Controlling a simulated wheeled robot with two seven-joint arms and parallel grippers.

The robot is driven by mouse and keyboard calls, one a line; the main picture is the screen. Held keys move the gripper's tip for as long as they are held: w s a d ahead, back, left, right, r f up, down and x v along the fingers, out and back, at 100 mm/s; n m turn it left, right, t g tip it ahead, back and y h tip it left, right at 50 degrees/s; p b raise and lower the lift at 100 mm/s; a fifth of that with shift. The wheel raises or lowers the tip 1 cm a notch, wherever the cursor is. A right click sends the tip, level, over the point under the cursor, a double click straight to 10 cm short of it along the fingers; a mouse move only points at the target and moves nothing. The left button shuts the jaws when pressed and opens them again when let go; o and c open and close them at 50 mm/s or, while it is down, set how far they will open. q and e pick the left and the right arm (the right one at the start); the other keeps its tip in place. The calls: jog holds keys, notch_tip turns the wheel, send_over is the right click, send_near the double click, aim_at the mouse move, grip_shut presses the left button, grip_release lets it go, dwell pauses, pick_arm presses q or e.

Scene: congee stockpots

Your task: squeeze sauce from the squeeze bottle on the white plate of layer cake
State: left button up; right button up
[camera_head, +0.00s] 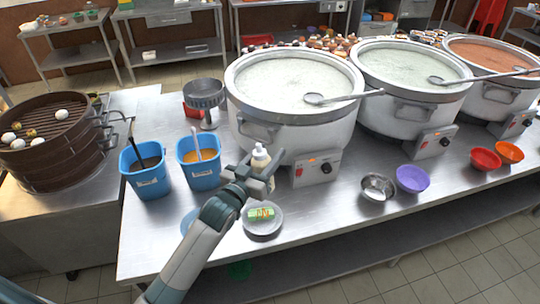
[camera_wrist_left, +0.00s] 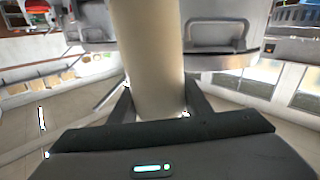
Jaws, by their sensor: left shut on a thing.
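The squeeze bottle (camera_head: 260,157) is cream-coloured with a white top. It stands about upright in my left gripper (camera_head: 257,181), which is shut around it. In the left wrist view the bottle's pale body (camera_wrist_left: 150,60) rises between the two fingers (camera_wrist_left: 158,108). The plate (camera_head: 262,234), greyish white here, lies on the steel counter just below and in front of the gripper. On it sits the layer cake (camera_head: 261,213), a small green block with orange and yellow marks on top. I cannot tell what these marks are. My right gripper is not in view.
Two blue tubs (camera_head: 145,179) (camera_head: 201,172) stand left of the gripper. A large white stockpot (camera_head: 290,128) is close behind it. A steel bowl (camera_head: 377,188) and a purple bowl (camera_head: 412,179) are to the right. The counter between plate and steel bowl is clear.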

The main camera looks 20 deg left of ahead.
pick_arm(q)
jog(key=shift+a+r+m+p, duration=0.2)
jog(key=shift+r+m+p, duration=0.3)
jog(key=shift+r+m, duration=0.3)
jog(key=shift+d, duration=0.1)
